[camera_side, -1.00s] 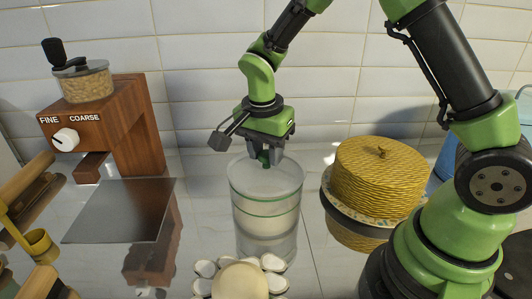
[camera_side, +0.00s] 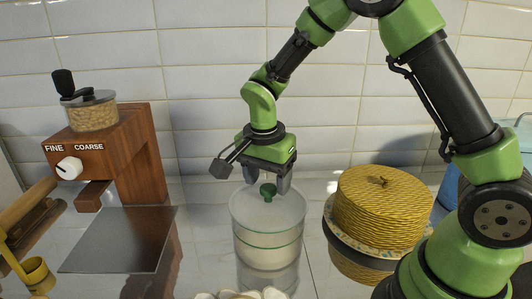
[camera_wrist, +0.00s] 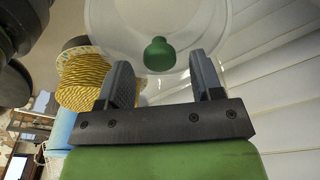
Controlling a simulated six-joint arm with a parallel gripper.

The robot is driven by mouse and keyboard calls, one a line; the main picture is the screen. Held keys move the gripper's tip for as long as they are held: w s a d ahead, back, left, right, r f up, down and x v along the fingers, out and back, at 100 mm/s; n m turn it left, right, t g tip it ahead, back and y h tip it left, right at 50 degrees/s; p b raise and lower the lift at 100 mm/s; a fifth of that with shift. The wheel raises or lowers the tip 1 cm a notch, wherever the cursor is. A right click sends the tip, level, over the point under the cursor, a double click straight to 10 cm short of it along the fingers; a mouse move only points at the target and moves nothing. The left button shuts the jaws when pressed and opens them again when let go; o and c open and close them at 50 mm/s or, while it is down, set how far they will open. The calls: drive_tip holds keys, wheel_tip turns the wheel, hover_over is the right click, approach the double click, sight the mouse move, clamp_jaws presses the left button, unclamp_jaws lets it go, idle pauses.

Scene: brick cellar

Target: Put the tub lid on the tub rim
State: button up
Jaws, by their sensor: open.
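The tub (camera_side: 267,258) is a clear round container with a green band, standing on the glossy counter. The translucent lid (camera_side: 250,203) lies level across the top of the tub, and looks seated on its rim, though the clear edges blend together. Its green knob (camera_side: 268,191) stands up at the middle. My gripper (camera_side: 267,183) is open over the lid, with its fingers apart on either side of the knob. In the wrist view the knob (camera_wrist: 158,55) shows beyond the open fingers, with the lid (camera_wrist: 115,28) behind it.
A yellow woven basket (camera_side: 380,210) on a patterned plate stands close right of the tub. A wooden grinder (camera_side: 130,150) with a dark metal plate (camera_side: 122,240) is at the left. Pale round pieces (camera_side: 240,295) lie in front. A tiled wall is behind.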

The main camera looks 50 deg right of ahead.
sight(264, 193)
wheel_tip(264, 193, up, 10)
drive_tip(key=a, duration=0.1)
drive_tip(key=s+r+n+t+y, duration=0.1)
drive_tip(key=s+r+n+t, duration=0.2)
drive_tip(key=s+n, duration=0.3)
drive_tip(key=s+r+n+t+y, duration=0.2)
drive_tip(key=s+n, duration=0.3)
drive_tip(key=s, duration=0.6)
drive_tip(key=shift+s+a+r+n+t, duration=0.25)
drive_tip(key=shift+a+r+n+t, duration=0.2)
drive_tip(key=shift+t, duration=0.45)
